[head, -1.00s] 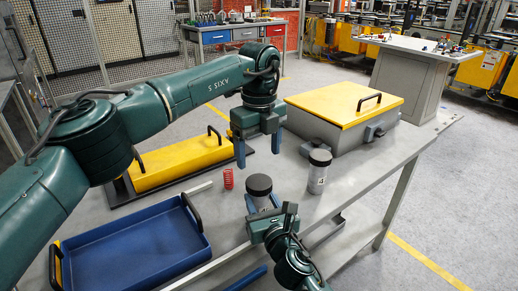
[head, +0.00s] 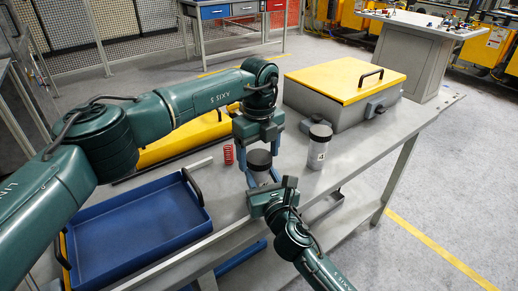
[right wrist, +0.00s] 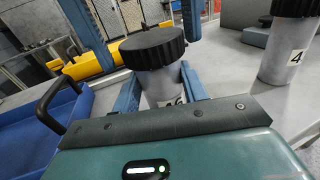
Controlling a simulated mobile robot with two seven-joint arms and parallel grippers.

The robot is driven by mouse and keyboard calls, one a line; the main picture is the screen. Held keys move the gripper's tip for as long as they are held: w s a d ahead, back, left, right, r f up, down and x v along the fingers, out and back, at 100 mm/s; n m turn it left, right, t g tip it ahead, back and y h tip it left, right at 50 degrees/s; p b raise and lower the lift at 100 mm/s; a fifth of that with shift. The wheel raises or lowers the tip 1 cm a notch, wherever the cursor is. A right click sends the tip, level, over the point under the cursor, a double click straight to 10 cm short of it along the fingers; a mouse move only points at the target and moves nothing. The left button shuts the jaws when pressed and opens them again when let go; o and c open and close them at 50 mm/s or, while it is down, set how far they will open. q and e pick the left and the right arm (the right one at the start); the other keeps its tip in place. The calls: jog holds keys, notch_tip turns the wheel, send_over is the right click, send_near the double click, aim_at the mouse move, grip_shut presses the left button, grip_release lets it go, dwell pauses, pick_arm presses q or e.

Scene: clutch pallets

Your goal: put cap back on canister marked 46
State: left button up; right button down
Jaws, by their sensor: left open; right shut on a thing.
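The canister marked 46 (right wrist: 162,84) is grey with a white label, partly hidden in the right wrist view. A black ribbed cap (right wrist: 152,46) sits on its top; I cannot tell whether it is fully seated. The cap also shows in the head view (head: 259,158). My right gripper (right wrist: 160,92) is shut on the canister's body, below the cap. My left gripper (head: 262,167) points down, open, with its blue fingers on either side of the cap. In the right wrist view those fingers look apart from the cap.
A second capped canister (head: 317,148) stands to the right, its label partly readable. A red spring (head: 229,154) stands left of the cap. A blue tray (head: 135,238) lies at the left, and a grey box with a yellow lid (head: 340,77) stands behind.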

pick_arm(q)
jog(key=shift+c, duration=0.2)
jog(key=c, duration=1)
jog(key=shift+o, duration=0.2)
jog(key=m, duration=0.5)
jog(key=shift+m, duration=0.3)
jog(key=m, duration=1)
jog(key=shift+m, duration=0.4)
jog(key=m, duration=0.8)
jog(key=shift+f, duration=0.1)
jog(key=o, duration=1.1)
